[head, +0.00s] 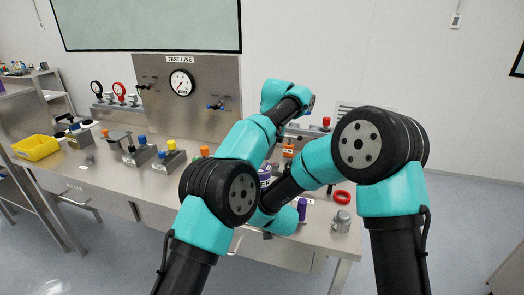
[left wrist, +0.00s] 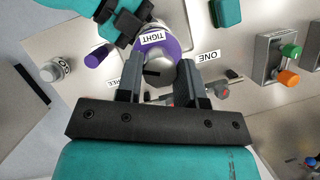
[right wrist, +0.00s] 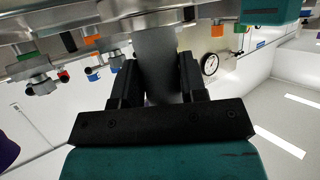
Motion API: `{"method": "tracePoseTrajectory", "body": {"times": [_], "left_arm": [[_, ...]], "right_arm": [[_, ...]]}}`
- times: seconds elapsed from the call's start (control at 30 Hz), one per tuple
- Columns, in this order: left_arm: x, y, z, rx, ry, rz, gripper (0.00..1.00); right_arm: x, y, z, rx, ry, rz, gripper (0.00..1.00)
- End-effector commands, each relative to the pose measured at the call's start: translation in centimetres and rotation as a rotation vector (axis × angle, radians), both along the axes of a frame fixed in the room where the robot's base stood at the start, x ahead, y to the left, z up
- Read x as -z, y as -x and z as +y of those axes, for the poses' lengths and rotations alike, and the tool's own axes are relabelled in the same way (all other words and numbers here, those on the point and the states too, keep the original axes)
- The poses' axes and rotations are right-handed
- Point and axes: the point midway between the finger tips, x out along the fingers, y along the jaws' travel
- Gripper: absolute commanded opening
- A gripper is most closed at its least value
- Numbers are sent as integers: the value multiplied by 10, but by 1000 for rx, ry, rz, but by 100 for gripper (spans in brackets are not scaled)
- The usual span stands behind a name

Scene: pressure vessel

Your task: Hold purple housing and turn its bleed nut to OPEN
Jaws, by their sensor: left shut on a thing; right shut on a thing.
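The purple housing (left wrist: 177,44) is seen end-on in the left wrist view, with a white TIGHT label on its rim. My left gripper (left wrist: 158,72) is shut on the dark grey bleed nut (left wrist: 153,77) at its centre. My right gripper (left wrist: 128,22) meets the housing from the upper left of that view. In the right wrist view, my right gripper (right wrist: 157,70) is shut on a grey part (right wrist: 157,48), seemingly the housing's body. In the head view, my arms hide most of the housing; a purple and white patch (head: 265,172) shows between them.
A small purple cylinder (head: 302,208), red ring (head: 342,197) and grey knobbed part (head: 341,222) are on the bench's right side. Several valve blocks and a yellow bin (head: 36,147) are at left. A gauge panel (head: 210,95) stands behind.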

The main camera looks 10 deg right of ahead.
Motion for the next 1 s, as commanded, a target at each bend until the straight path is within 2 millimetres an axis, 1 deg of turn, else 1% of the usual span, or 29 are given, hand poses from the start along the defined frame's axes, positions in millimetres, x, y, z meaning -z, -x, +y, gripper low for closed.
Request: {"method": "tracePoseTrajectory", "body": {"times": [0.23,0.27,0.5,1.0], "left_arm": [[0,0,0,1,0,0,11],[0,0,0,1,0,0,38],[0,0,0,1,0,0,60],[0,0,0,22,0,0,61]], "right_arm": [[0,0,0,0,0,0,3],[0,0,0,0,0,0,3],[0,0,0,0,0,0,3],[0,0,0,0,0,0,3]]}}
